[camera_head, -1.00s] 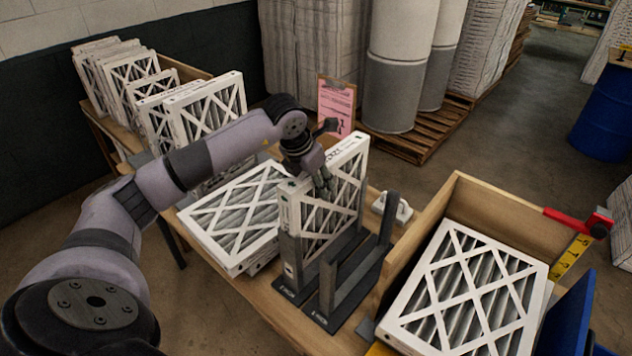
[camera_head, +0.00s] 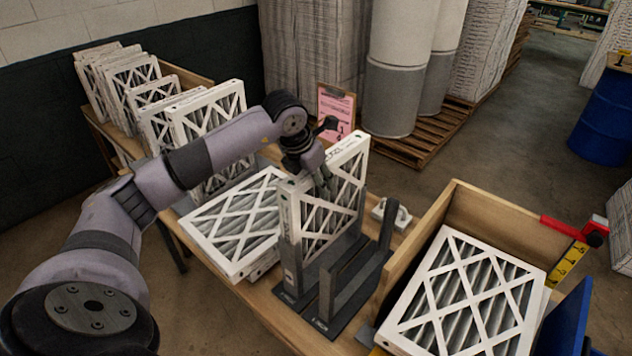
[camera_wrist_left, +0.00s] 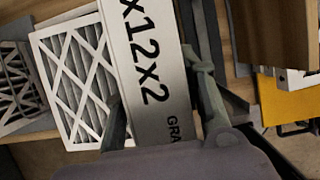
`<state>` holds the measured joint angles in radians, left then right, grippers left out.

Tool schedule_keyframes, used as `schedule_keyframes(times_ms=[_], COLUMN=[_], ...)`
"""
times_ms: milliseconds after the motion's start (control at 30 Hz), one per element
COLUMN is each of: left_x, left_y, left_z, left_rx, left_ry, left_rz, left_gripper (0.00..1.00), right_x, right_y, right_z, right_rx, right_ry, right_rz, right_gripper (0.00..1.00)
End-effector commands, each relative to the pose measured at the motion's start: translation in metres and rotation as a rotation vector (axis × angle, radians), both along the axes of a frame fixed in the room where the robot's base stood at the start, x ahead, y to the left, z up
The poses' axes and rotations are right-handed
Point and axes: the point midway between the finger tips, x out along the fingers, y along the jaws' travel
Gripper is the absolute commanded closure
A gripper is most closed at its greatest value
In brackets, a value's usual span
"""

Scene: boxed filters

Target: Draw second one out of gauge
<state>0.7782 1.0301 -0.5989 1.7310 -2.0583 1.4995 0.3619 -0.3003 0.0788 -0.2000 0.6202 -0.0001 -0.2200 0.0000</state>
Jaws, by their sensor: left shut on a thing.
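A white-framed pleated filter (camera_head: 327,211) stands upright in the dark gauge (camera_head: 331,297), between its left posts. It also fills the middle of the left wrist view (camera_wrist_left: 148,65), where its edge reads "x12x2". My left gripper (camera_head: 322,184) is shut on this filter near its top edge, with a finger on each side. The filter's lower part is still between the gauge's uprights. The gauge's right slot, in front of the dark plate (camera_head: 357,275), is empty. My right gripper is not in view.
Filters lie flat in a stack (camera_head: 235,222) left of the gauge. A wooden box (camera_head: 500,210) with more filters (camera_head: 465,300) stands at right. A pink clipboard (camera_head: 336,110) stands behind. A white object (camera_head: 391,213) sits right of the gauge.

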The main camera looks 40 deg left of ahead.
Motion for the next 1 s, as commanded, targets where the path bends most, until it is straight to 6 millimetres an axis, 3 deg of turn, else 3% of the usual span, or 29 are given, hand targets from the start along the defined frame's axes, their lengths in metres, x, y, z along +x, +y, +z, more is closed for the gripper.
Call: schedule_keyframes(times_ms=[800,1000], left_x=[0.001,0.0], left_y=[0.0,0.0], left_z=[0.053,0.057], left_rx=[0.001,0.001], left_ry=[-0.003,-0.001], left_rz=[0.0,0.0], left_gripper=[1.0,1.0], right_x=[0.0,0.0], right_y=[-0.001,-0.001], right_z=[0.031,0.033], right_rx=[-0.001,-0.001], right_ry=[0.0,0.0], right_rz=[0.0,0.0], right_gripper=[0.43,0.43])
